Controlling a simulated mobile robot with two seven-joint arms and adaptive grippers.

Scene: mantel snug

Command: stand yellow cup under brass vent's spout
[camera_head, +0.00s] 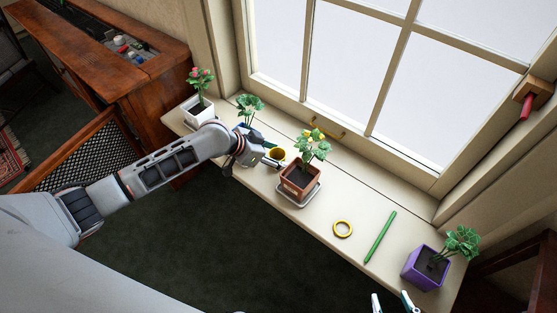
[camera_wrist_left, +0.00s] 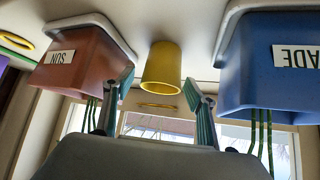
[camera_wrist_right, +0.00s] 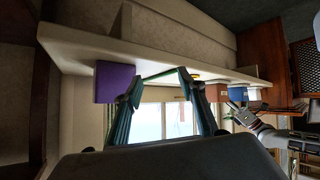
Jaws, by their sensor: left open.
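The yellow cup (camera_head: 276,154) stands on the sill between the terracotta pot and a mostly hidden blue pot. In the left wrist view, which is upside down, the cup (camera_wrist_left: 162,68) lies just ahead of and between my fingertips, with no clear contact. My left gripper (camera_head: 275,162) is open beside the cup; it also shows in the left wrist view (camera_wrist_left: 159,88). My right gripper (camera_head: 392,302) is open and empty near the sill's front edge. A brass bar (camera_head: 325,127) lies along the window base; I cannot tell whether it belongs to the brass vent. No spout is clearly identifiable.
The terracotta pot (camera_head: 296,184) and the blue pot (camera_wrist_left: 268,75) flank the cup closely. A yellow ring (camera_head: 335,231), green stick (camera_head: 380,237) and purple pot (camera_head: 424,267) are further right on the sill. A wooden block (camera_head: 533,92) with a red piece is on the right wall.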

